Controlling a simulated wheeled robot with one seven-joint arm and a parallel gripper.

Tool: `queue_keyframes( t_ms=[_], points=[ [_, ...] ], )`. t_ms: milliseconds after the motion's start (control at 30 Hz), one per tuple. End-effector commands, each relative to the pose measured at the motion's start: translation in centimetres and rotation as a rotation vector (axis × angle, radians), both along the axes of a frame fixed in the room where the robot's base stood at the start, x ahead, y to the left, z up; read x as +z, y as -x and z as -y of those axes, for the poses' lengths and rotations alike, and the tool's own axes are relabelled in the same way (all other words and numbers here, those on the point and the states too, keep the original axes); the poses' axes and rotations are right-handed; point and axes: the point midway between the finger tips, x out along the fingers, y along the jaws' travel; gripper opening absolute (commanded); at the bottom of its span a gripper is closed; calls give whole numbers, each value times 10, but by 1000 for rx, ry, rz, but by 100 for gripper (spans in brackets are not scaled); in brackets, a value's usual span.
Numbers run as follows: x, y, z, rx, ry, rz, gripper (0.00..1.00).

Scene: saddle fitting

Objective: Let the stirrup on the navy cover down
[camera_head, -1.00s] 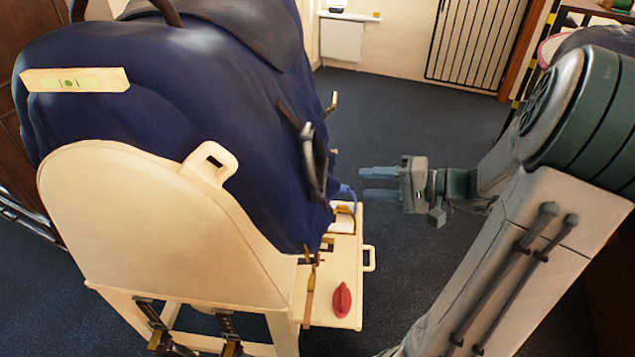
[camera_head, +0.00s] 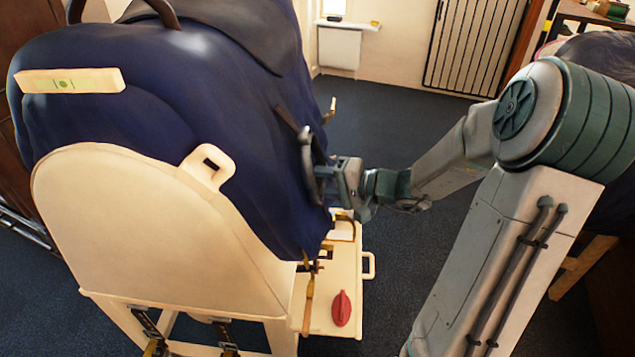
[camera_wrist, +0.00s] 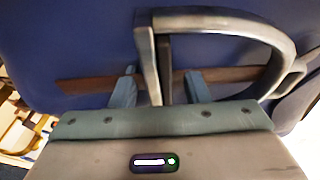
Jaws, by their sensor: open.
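The navy cover (camera_head: 215,105) drapes over the cream stand (camera_head: 120,210). The metal stirrup (camera_head: 307,165) lies against the cover's right flank, with a dark strap (camera_head: 287,118) above it. In the wrist view the stirrup (camera_wrist: 225,18) is a grey D-shaped loop, its straight bars on the left. A brown strap (camera_wrist: 85,84) runs across behind it. My gripper (camera_wrist: 163,78) is open, with one blue finger on each side of the straight bars; I cannot tell whether they touch. In the head view my gripper (camera_head: 335,178) is at the stirrup, its fingertips largely hidden.
A cream side shelf (camera_head: 325,310) with a red oval object (camera_head: 341,308) and brass fittings sits below the gripper. A pale level-like bar (camera_head: 70,81) lies on the cover. Open dark carpet (camera_head: 400,120) lies to the right and behind.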

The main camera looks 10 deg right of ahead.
Motion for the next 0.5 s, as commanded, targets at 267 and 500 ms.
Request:
queue_keyframes(
  t_ms=[267,500],
  points=[
    [-1,-2,-2,-1,1,0,42],
    [-1,-2,-2,0,1,-1,0]
  ],
)
